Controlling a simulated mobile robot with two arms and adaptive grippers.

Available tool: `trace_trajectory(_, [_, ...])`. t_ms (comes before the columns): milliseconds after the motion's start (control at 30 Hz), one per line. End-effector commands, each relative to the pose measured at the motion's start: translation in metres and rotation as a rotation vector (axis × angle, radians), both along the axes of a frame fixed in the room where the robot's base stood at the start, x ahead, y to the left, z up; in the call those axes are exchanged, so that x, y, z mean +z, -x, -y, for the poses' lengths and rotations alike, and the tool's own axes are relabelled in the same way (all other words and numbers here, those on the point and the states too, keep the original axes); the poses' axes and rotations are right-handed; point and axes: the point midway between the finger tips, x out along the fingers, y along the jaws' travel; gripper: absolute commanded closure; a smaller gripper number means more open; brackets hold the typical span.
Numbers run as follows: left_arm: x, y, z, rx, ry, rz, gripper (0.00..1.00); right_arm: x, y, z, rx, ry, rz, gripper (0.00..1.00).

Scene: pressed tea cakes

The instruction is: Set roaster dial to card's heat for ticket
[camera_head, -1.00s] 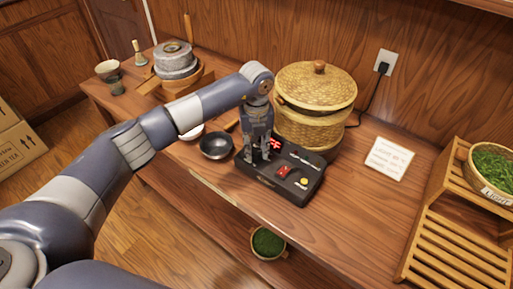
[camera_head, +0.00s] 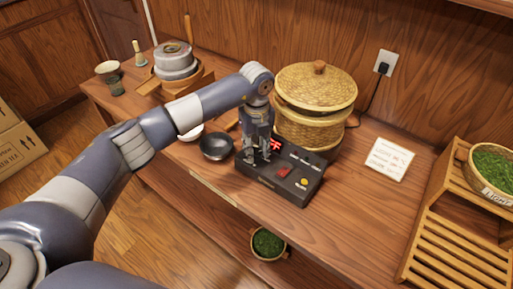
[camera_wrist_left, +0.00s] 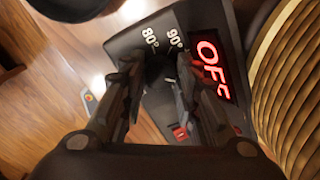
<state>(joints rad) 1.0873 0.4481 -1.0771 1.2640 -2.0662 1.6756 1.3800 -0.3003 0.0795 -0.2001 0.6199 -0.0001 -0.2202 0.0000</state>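The roaster's black control box (camera_head: 282,194) sits on the wooden counter in front of the woven roaster basket (camera_head: 312,128). Its red display (camera_wrist_left: 212,62) reads OFF in the left wrist view. The dark dial (camera_wrist_left: 159,73), with 80° and 90° marks beside it, lies between my left gripper's fingers. My left gripper (camera_head: 259,161) points down over the box; its fingers (camera_wrist_left: 159,78) stand apart on both sides of the dial, and contact is unclear. A white card (camera_head: 390,159) lies right of the box, its text too small to read surely. My right gripper is out of view.
A dark bowl (camera_head: 215,147) stands close left of the box. A wooden rack (camera_head: 456,245) with a labelled basket of green tea leaves (camera_head: 493,166) is at right. A stone mill (camera_head: 175,62) stands at back left. Counter between box and card is clear.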

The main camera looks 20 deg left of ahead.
Motion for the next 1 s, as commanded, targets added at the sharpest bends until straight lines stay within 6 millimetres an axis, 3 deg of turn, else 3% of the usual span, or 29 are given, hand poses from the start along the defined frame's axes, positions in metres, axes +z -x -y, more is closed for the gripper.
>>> trace_trajectory(33, [0.000,0.000,0.000,0.000,0.000,0.001,0.57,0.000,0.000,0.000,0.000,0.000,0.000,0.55])
trace_trajectory(67, [0.000,0.000,0.000,0.000,0.000,0.001,0.51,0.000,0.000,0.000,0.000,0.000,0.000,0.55])
trace_trajectory(467, [0.003,-0.001,0.000,-0.001,0.001,0.002,0.51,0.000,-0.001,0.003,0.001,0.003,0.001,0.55])
trace_trajectory(1000, [0.073,0.000,0.000,0.000,0.001,0.002,0.51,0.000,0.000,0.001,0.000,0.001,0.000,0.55])
